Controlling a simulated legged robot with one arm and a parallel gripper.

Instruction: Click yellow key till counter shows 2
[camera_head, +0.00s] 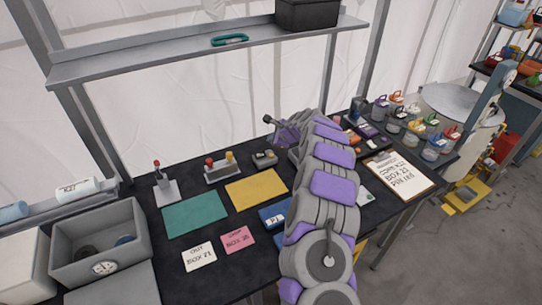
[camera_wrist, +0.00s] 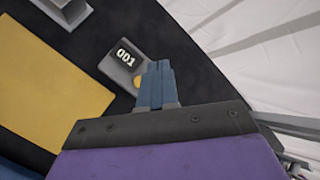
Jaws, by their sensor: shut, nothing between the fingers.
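The counter box (camera_wrist: 122,66) is a small grey unit on the black table; its dark display reads 001 in the wrist view. It also shows in the head view (camera_head: 264,158), just behind the yellow mat. The yellow key (camera_wrist: 137,82) is a round button on this box, partly hidden by my fingers. My gripper (camera_wrist: 158,68) has its blue fingers shut together and empty. The fingertips overlap the box's edge right beside the key in the wrist view; I cannot tell whether they touch it.
A yellow mat (camera_head: 256,188) and a green mat (camera_head: 195,214) lie in front. A box with red and yellow knobs (camera_head: 222,172) stands left of the counter box, and a lever stand (camera_head: 166,191) farther left. A clipboard (camera_head: 400,174) lies right of my arm. A shelf (camera_head: 150,68) spans above.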

